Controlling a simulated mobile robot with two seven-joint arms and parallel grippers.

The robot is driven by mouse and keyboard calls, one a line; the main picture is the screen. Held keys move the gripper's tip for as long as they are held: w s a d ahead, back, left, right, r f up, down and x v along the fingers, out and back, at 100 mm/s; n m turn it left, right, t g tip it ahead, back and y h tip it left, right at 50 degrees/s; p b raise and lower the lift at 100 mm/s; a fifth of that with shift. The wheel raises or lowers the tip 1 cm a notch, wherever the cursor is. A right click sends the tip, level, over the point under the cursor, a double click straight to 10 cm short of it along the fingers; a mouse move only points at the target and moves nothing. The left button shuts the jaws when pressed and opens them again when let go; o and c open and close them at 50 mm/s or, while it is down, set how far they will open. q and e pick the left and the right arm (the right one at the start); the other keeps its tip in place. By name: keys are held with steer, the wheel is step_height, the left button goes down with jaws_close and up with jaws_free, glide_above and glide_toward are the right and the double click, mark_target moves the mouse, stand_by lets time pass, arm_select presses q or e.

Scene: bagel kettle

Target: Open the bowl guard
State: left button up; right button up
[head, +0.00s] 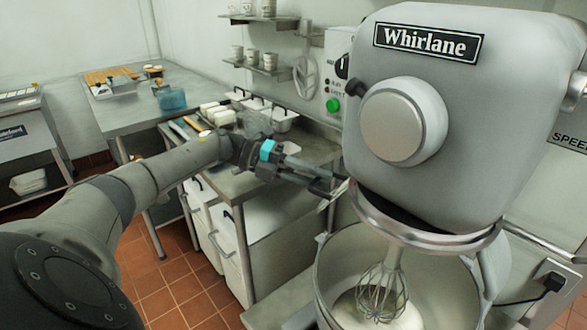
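The mixer (455,120), marked "Whirlane", stands at the right of the head view. A metal ring (430,238) runs around the underside of its head and looks like part of the bowl guard. No guard wires show in front of the bowl (335,255). The whisk (382,292) hangs into the bowl, over pale dough or batter (365,312). My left gripper (335,186) points right, just left of the mixer head and ring. Its two fingers look apart, with nothing seen between them. Whether a fingertip touches the mixer is unclear. My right gripper is out of view.
A steel counter (262,182) with white tubs (218,114) lies behind my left arm. A control panel with a green button (333,105) is behind the mixer. Wall shelves (255,68) hold cups. A plug and cable (551,283) are at the lower right.

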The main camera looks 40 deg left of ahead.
arm_select(q)
steer(key=b+v, duration=0.2)
steer(key=v, duration=1.2)
steer(key=shift+a, duration=0.35)
steer(key=shift+s+r, duration=0.1)
steer(key=shift+s, duration=0.05)
